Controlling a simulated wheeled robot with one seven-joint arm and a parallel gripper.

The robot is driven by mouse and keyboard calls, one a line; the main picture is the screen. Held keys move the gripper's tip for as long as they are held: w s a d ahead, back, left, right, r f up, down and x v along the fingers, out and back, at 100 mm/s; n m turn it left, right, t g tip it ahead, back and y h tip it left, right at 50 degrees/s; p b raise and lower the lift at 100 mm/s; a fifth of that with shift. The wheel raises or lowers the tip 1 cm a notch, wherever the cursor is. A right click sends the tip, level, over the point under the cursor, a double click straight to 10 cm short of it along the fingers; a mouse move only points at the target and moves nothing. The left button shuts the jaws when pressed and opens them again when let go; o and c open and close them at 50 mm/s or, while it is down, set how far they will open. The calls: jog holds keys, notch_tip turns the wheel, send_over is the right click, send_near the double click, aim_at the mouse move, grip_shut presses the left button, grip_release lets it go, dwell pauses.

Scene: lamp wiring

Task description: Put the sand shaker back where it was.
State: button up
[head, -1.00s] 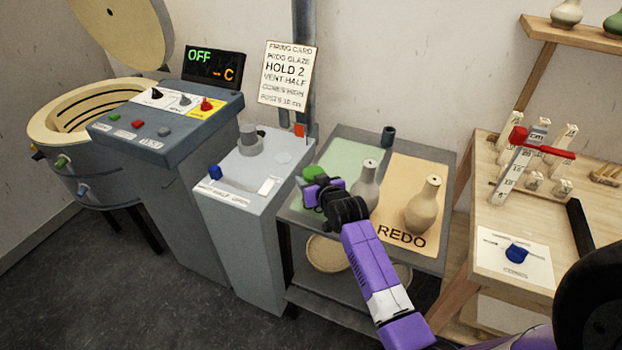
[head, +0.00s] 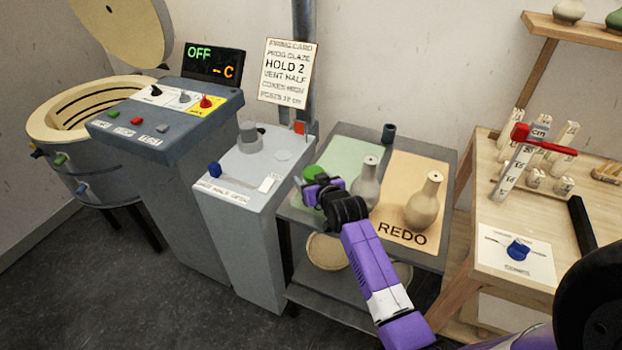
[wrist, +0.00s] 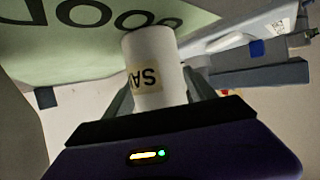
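The sand shaker is a white cylinder (wrist: 155,60) with a label showing "SA", upside down in the wrist view. In the head view only its green top (head: 315,172) shows, above my gripper (head: 323,190). My gripper's fingers lie against both sides of the shaker, shut on it. The shaker is at the front left of the green mat (head: 352,144), which reads "GOOD" in the wrist view (wrist: 90,45). I cannot tell whether its base touches the mat or hangs just above it.
A grey vase (head: 367,188) stands close to the right of my gripper. A beige vase (head: 424,205) stands on the tan REDO mat (head: 400,165). The grey control cabinet (head: 240,185) with a blue-knobbed slider stands to the left.

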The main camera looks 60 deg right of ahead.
jog(key=shift+o, duration=0.9)
jog(key=shift+s+a, duration=0.1)
jog(key=v, duration=0.6)
jog(key=shift+s+a+r, duration=0.15)
jog(key=shift+s, duration=0.1)
jog(key=shift+s+a+r, duration=0.2)
jog(key=shift+s+a, duration=0.05)
jog(key=shift+s, duration=0.1)
